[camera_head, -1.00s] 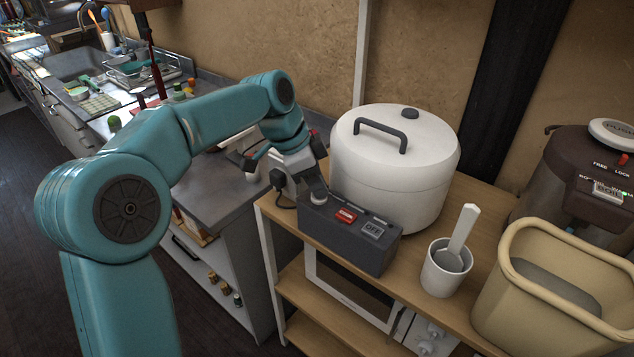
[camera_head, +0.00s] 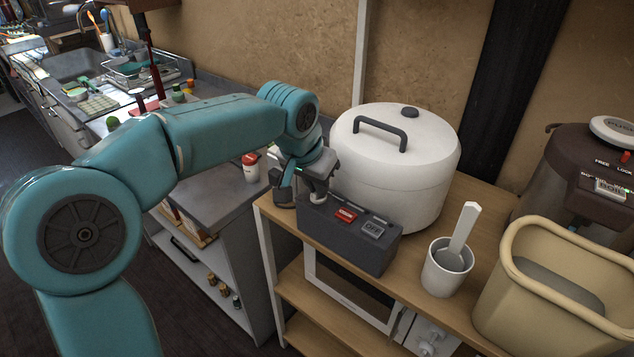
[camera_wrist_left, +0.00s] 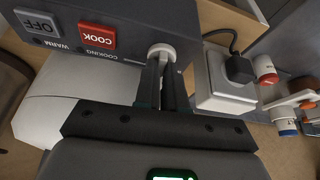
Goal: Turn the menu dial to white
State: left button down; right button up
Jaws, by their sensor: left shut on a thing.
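The rice cooker is a white round pot (camera_head: 395,165) with a dark lid handle and a dark grey control box (camera_head: 350,238) in front. The box carries a red COOK button (camera_head: 346,215) and a grey OFF button (camera_head: 373,229); they also show in the left wrist view, red (camera_wrist_left: 97,36) and grey (camera_wrist_left: 36,22). The menu dial is a small pale knob (camera_wrist_left: 161,52) at the box's end. My left gripper (camera_wrist_left: 163,82) is shut on the dial, its dark fingers on either side of it. The dial's pointer and the white mark are not readable. My right gripper is not in view.
A white cup with a scoop (camera_head: 447,270) stands right of the box on the wooden shelf. A tan bin (camera_head: 545,290) and a brown dispenser (camera_head: 590,180) stand farther right. A power plug and socket block (camera_wrist_left: 222,85) lie close beside the dial.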

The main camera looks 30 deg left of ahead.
pick_arm(q)
jog(key=n, duration=0.2)
jog(key=n+y, duration=0.1)
jog(key=n, duration=0.1)
jog(key=shift+d+y, duration=0.1)
jog(key=shift+y, duration=0.2)
jog(key=shift+n+g+y+b, duration=0.4)
jog(key=shift+n+g+y, duration=0.1)
jog(key=shift+n, duration=1.5)
jog(key=c, duration=1.2)
grip_release()
jog(key=shift+r, duration=0.1)
jog(key=p+v, duration=0.3)
jog(key=v, duration=1.3)
jog(key=shift+w+d+r, duration=0.15)
jog(key=shift+d, duration=0.05)
